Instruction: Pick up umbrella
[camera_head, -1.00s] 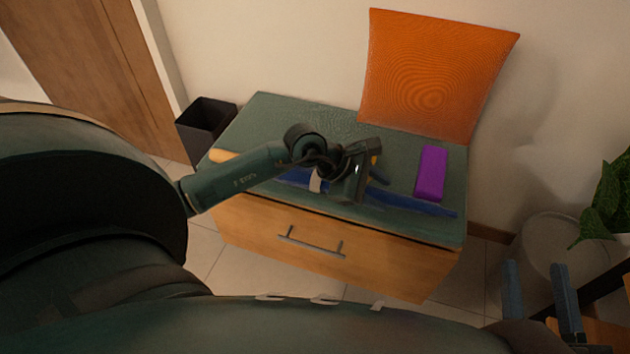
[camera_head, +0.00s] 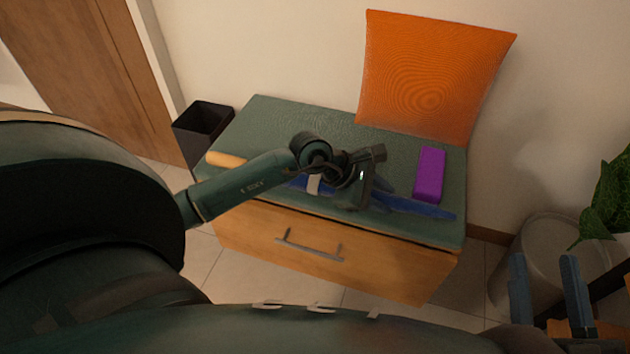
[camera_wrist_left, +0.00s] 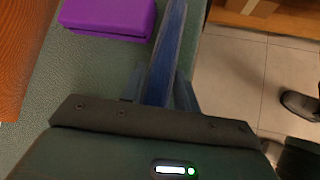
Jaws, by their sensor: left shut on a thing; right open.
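The blue umbrella (camera_head: 428,209) lies lengthwise along the front of the green bench top, with its tan handle (camera_head: 226,159) at the left end. My left gripper (camera_head: 376,197) is low over the middle of the umbrella and shut on it, hiding part of it. In the left wrist view the umbrella (camera_wrist_left: 169,50) runs up from between the blue fingers (camera_wrist_left: 160,92). I cannot tell whether the umbrella is clear of the surface. My right gripper (camera_head: 545,285) is open and empty at the lower right, away from the bench.
A purple box (camera_head: 430,175) lies on the bench top (camera_head: 270,120) behind the umbrella's right end. An orange cushion (camera_head: 435,80) leans on the wall. A dark bin (camera_head: 203,125) stands left of the bench; a plant (camera_head: 608,205) is at the right.

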